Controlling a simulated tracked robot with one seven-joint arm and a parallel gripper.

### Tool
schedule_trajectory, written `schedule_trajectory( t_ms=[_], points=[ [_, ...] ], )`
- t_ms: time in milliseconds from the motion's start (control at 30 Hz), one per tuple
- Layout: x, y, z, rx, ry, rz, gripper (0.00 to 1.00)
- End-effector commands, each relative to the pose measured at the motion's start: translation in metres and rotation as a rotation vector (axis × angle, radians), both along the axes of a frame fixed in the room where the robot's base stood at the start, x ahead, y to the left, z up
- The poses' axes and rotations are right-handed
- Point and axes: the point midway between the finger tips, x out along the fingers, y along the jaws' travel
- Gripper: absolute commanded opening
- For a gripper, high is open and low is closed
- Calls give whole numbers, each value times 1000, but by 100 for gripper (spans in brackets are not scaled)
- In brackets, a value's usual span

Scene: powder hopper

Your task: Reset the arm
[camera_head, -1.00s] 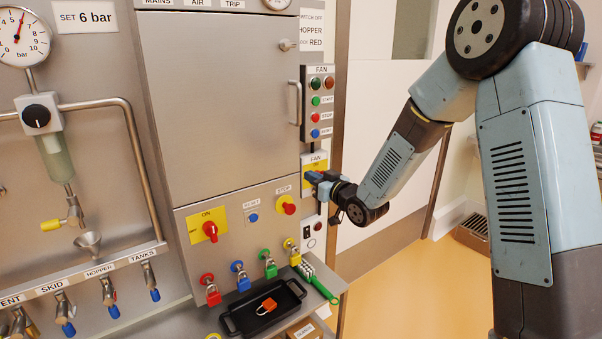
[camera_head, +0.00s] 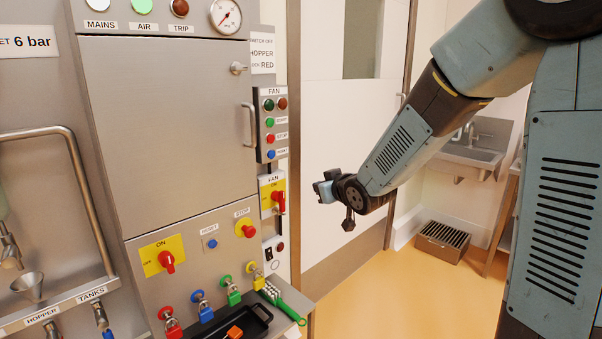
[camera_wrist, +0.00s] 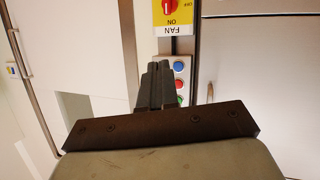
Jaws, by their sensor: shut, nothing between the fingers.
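My gripper (camera_head: 324,190) hangs in the air in front of the pale door, to the right of the control cabinet, apart from it. Its fingers are shut with nothing between them, and they show dark and together in the wrist view (camera_wrist: 155,87). The blue-grey arm is bent and reaches in from the upper right. The yellow fan switch (camera_head: 272,195) with its red handle is on the cabinet's side strip, left of my gripper. It also shows upside down at the top of the wrist view (camera_wrist: 172,14).
The steel cabinet (camera_head: 165,120) fills the left. Red, blue, green and yellow padlocks hang along its lower edge above a black tray (camera_head: 262,318) holding an orange padlock (camera_head: 234,332). A green-handled brush (camera_head: 284,303) lies beside it. A sink (camera_head: 470,150) and floor grate (camera_head: 443,241) stand at right.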

Motion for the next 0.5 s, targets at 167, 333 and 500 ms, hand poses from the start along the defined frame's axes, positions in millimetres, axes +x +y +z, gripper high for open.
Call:
schedule_trajectory(
  t_ms=[167, 333, 500],
  points=[
    [-26, -45, 24, -68, 81, -123, 0],
    [-60, -85, 40, -110, 177, -234, 0],
    [-103, -119, 52, -129, 282, -334, 0]
  ],
)
